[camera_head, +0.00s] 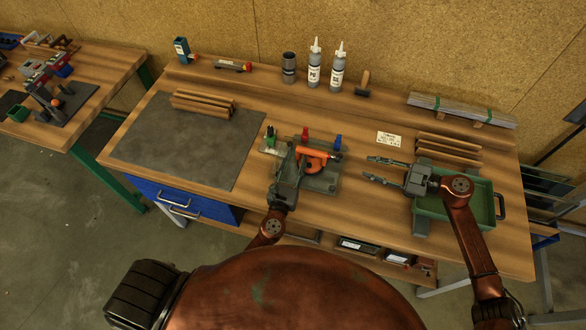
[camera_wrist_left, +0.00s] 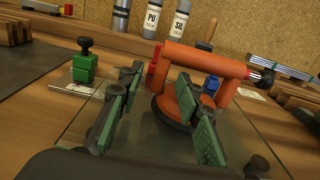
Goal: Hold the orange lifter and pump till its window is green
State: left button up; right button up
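The orange lifter (camera_head: 313,155) stands on a glass pane (camera_head: 325,180) at the middle of the bench. In the left wrist view the lifter (camera_wrist_left: 205,61) shows its bar handle, a dark round cup below, and a pump end (camera_wrist_left: 262,75) with a red ring and black tip at right. My left gripper (camera_head: 298,150) is open at the lifter's left side; its green-padded fingers (camera_wrist_left: 158,88) are apart, the right one overlapping the lifter. I cannot tell whether they touch. The window's colour cannot be made out. My right gripper (camera_head: 369,169) is open and empty, right of the pane.
A green block with a black knob (camera_wrist_left: 84,65) stands left of the lifter. Red (camera_head: 305,133) and blue (camera_head: 338,142) pieces stand behind it. A green tray (camera_head: 485,205) lies under my right arm. Bottles (camera_head: 314,65) line the back; a grey mat (camera_head: 180,145) lies left.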

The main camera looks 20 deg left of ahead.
aim_at(297, 156)
pick_arm(q)
jog(key=shift+w+a, duration=0.1)
jog(key=shift+w, duration=1.75)
jog(key=shift+c, duration=0.4)
grip_shut()
pick_arm(e)
grip_shut()
